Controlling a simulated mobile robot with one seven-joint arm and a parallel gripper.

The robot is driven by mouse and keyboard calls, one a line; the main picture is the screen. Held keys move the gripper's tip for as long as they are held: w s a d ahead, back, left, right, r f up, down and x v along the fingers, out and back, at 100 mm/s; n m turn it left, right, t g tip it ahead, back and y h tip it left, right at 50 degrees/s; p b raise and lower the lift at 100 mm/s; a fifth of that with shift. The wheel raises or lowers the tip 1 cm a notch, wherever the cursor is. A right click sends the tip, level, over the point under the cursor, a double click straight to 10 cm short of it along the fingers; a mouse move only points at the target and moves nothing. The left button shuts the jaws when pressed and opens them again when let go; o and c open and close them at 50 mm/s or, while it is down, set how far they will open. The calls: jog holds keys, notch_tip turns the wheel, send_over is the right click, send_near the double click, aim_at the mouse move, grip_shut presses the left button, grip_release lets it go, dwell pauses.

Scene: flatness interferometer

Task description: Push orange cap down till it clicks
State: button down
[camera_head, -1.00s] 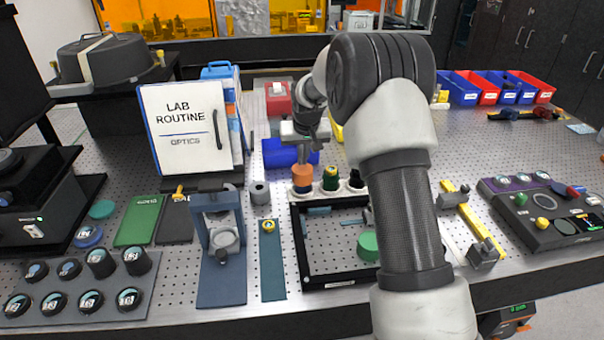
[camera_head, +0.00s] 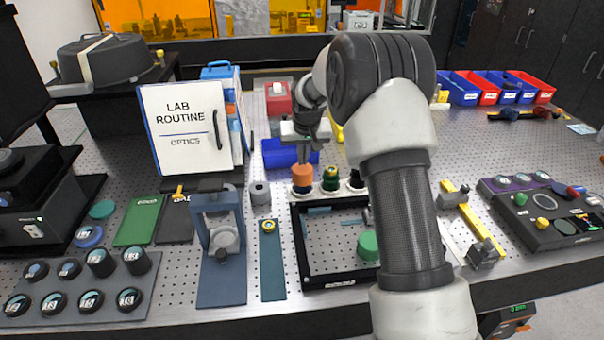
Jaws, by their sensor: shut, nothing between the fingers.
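The orange cap (camera_head: 302,175) sits on top of a dark bottle at the left end of a short row at the back of a black-framed tray (camera_head: 297,245). My gripper (camera_head: 303,160) is shut and points down right above the cap. Its fingertips appear to touch the cap's top, but I cannot tell for sure from this angle.
A blue block (camera_head: 284,153) lies behind the bottles. A grey cylinder (camera_head: 260,192) and a blue stand (camera_head: 223,250) are to the left. A yellow bar fixture (camera_head: 462,215) and a control box (camera_head: 545,215) are to the right. A green disc (camera_head: 368,245) lies in the tray.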

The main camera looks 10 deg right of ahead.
aim_at(303, 169)
dwell(0.6)
jog(key=shift+f+b, duration=0.75)
jog(key=shift+f, duration=0.35)
jog(key=shift+s+f, duration=0.2)
jog(key=shift+f, duration=0.1)
jog(key=shift+s+f, duration=0.1)
jog(key=shift+f, duration=0.05)
jog(key=shift+w+r+p, duration=0.15)
jog(key=shift+r+p, duration=0.95)
jog(key=shift+r, duration=1.05)
jog(key=shift+w+r+p, duration=0.15)
jog(key=shift+r+p, duration=0.9)
jog(key=shift+r, duration=1.1)
